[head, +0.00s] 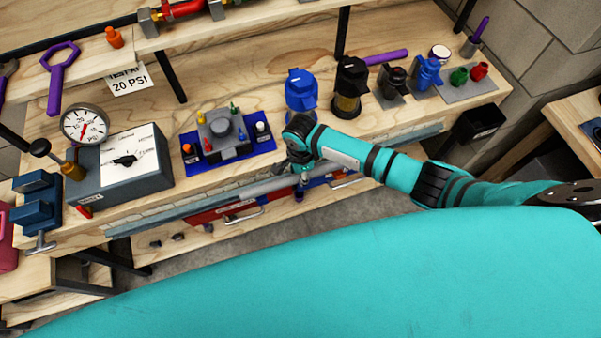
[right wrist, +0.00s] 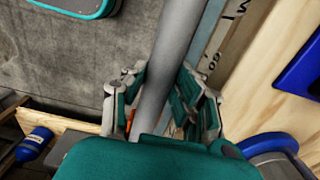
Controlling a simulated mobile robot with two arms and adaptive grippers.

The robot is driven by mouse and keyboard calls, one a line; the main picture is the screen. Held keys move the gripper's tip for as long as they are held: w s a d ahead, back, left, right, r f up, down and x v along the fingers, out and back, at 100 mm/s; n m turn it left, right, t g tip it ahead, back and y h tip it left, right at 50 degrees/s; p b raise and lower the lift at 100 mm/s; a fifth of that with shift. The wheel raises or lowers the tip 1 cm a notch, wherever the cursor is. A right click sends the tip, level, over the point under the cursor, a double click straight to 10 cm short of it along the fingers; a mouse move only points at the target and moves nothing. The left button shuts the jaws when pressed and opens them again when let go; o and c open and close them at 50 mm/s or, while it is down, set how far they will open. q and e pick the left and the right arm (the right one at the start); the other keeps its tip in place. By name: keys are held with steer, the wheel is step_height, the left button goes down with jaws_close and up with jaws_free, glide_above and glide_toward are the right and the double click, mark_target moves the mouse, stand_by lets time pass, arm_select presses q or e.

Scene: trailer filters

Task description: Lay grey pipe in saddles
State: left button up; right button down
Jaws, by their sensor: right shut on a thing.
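The grey pipe (head: 240,192) lies lengthwise along the front edge of the workbench in the head view, slightly tilted in the picture. My right gripper (head: 301,171) is shut on the pipe; its arm comes in from the right. In the right wrist view the pipe (right wrist: 177,60) runs between the two green-padded fingers (right wrist: 160,103). The pipe's far end is out of that view, and my wrist hides its near part. I cannot make out any saddles for sure, nor tell whether the pipe touches the bench edge. My left gripper is not in view.
On the bench stand a gauge box (head: 122,160), a blue mat (head: 262,146) with a grey fixture, a blue filter housing (head: 300,92) and a dark one (head: 350,88). A blue vise (head: 38,203) sits at the left. Red drawers or tool fronts (head: 225,212) show below the edge.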

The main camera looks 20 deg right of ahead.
steer(key=shift+r, duration=0.1)
steer(key=shift+p, duration=0.4)
steer(key=shift+f+b, duration=0.95)
steer(key=shift+f, duration=1.05)
steer(key=c, duration=1)
jaws_free()
steer(key=shift+o, duration=0.2)
steer(key=shift+r, duration=0.2)
step_height(320, 180, up, 12)
steer(key=shift+f, duration=0.15)
